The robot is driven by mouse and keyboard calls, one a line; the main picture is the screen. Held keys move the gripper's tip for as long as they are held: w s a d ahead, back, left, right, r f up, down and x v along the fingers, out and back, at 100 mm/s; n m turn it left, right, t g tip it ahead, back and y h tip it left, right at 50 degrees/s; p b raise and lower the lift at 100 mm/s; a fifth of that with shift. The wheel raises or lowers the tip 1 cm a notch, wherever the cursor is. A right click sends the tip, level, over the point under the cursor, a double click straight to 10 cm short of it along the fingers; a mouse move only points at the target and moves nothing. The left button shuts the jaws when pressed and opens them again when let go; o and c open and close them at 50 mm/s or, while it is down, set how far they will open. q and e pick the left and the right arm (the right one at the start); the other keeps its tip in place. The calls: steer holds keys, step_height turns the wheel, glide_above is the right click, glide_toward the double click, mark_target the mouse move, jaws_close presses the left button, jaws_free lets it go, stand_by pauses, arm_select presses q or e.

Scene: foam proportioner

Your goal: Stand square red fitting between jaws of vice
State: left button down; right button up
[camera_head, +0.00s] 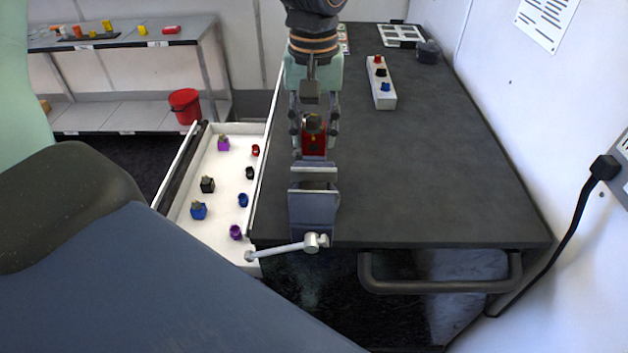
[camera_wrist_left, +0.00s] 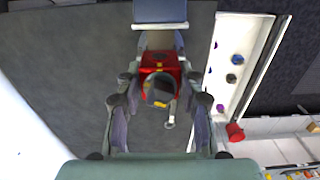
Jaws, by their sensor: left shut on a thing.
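The square red fitting (camera_head: 314,146) has a dark round top and is upright in my left gripper (camera_head: 313,132), whose fingers are shut on its sides. In the head view it shows just beyond the far jaw of the grey vice (camera_head: 313,208); its height above the vice is hard to judge. The gap between the vice jaws looks empty. In the left wrist view the red fitting (camera_wrist_left: 160,66) lies between the fingers of the left gripper (camera_wrist_left: 158,90), with part of the vice (camera_wrist_left: 160,12) at the top edge. My right gripper is not in view.
An open white drawer (camera_head: 224,165) on the left holds several coloured fittings. A white block (camera_head: 380,85) with three coloured parts stands on the dark bench (camera_head: 450,160). The vice handle (camera_head: 280,250) sticks out left. The bench right of the vice is clear.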

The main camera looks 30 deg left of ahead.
mark_target(311, 155)
arm_select(q)
steer(key=shift+w, duration=0.2)
steer(key=f, duration=0.3)
steer(key=s+f, duration=0.1)
steer(key=f, duration=0.1)
steer(key=shift+a, duration=0.1)
steer(key=shift+w+f, duration=0.25)
steer(key=shift+f, duration=2.2)
steer(key=shift+f, duration=0.15)
steer(key=c, duration=0.8)
jaws_free()
steer(key=shift+c, duration=0.2)
